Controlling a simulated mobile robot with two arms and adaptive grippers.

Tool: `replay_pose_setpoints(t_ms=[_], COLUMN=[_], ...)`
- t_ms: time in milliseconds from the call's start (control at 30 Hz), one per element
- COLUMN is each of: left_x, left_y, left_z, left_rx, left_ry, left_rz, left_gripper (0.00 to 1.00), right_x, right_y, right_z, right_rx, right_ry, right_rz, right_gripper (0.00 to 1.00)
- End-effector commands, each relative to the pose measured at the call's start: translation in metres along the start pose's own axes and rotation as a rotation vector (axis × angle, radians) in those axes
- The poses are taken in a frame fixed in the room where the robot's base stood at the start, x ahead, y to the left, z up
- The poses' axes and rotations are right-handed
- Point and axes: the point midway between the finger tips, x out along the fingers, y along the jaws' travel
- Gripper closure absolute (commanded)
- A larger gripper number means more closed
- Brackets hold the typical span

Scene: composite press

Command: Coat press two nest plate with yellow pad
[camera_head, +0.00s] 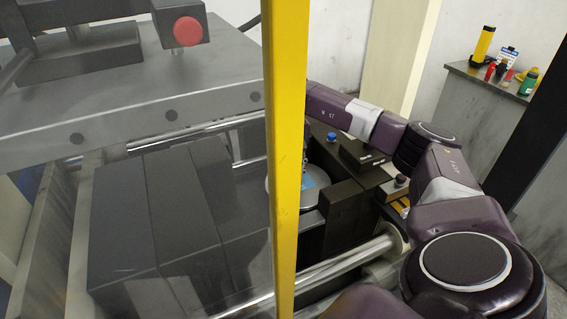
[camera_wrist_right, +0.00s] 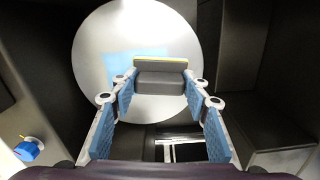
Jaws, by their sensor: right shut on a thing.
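The round silver nest plate (camera_wrist_right: 100,45) fills the middle of the right wrist view, with a pale blue patch (camera_wrist_right: 122,62) on its face. My right gripper (camera_wrist_right: 160,88) is shut on the yellow pad (camera_wrist_right: 160,77), a grey block with a thin yellow layer on its far side. The pad is in front of the plate and overlaps the blue patch; I cannot tell whether they touch. In the head view part of the plate (camera_head: 312,196) shows behind the yellow post, which hides my right gripper. My left gripper is not in view.
The yellow post (camera_head: 286,150) stands close in front. Grey press blocks (camera_head: 180,215) and a metal platen with a red button (camera_head: 187,31) are at the left. Dark blocks (camera_head: 343,207) stand close beside the plate. Bottles (camera_head: 528,82) stand on a shelf at the right.

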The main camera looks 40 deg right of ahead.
Motion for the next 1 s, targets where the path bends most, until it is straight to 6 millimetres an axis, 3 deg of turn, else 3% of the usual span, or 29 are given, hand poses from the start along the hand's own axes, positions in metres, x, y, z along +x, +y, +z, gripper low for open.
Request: replay_pose_setpoints(t_ms=[1000], left_x=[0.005], left_y=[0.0], left_z=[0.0], left_rx=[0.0], left_ry=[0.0], left_rz=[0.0], left_gripper=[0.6], right_x=[0.001], right_y=[0.057], right_z=[-0.008], right_rx=[0.003], right_ry=[-0.001], right_rz=[0.002], right_gripper=[0.84])
